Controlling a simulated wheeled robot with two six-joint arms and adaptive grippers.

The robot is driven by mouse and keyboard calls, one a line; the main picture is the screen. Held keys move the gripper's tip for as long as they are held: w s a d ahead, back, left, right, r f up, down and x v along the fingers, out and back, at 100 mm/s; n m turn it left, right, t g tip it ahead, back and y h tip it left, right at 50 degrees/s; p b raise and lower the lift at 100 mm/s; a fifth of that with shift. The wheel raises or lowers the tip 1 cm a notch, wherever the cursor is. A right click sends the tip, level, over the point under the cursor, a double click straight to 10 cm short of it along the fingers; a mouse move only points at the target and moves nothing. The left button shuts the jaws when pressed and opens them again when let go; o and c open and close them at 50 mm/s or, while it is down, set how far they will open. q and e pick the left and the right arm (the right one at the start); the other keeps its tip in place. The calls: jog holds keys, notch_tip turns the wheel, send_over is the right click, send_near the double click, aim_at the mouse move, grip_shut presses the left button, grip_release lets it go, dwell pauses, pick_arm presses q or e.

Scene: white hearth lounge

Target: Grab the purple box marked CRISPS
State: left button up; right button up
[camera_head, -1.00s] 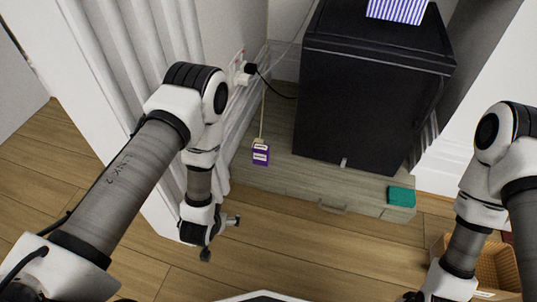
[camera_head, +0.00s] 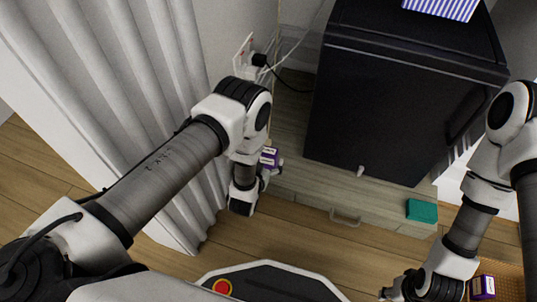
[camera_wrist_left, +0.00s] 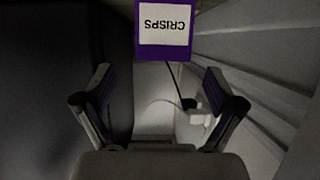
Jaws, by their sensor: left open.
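The purple box marked CRISPS (camera_head: 269,157) stands on the grey wooden ledge, left of the black cabinet. My left arm partly hides it in the head view. In the left wrist view the box (camera_wrist_left: 165,47) shows its white CRISPS label, upside down, at the top centre. My left gripper (camera_head: 272,172) is close in front of the box. It also shows in the left wrist view (camera_wrist_left: 159,75), with its fingers apart and nothing between them; the box appears beyond the fingertips. My right gripper (camera_head: 398,294) is at the bottom edge, its jaws unclear.
A socket with cables (camera_head: 258,60) is on the left wall, beside a white curtain (camera_head: 150,90). Another purple box (camera_head: 484,287) is at bottom right.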

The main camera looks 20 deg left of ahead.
aim_at(267, 153)
pick_arm(q)
jog(key=b+x, duration=0.1)
jog(key=x, duration=0.1)
jog(key=b+x, duration=0.2)
jog(key=shift+w+a+f, duration=0.2)
jog(key=shift+w+f, duration=0.1)
jog(key=shift+f, duration=0.1)
jog(key=shift+w, duration=0.3)
jog(key=shift+r, duration=0.1)
jog(key=c, duration=1.2)
jog(key=shift+c, duration=0.2)
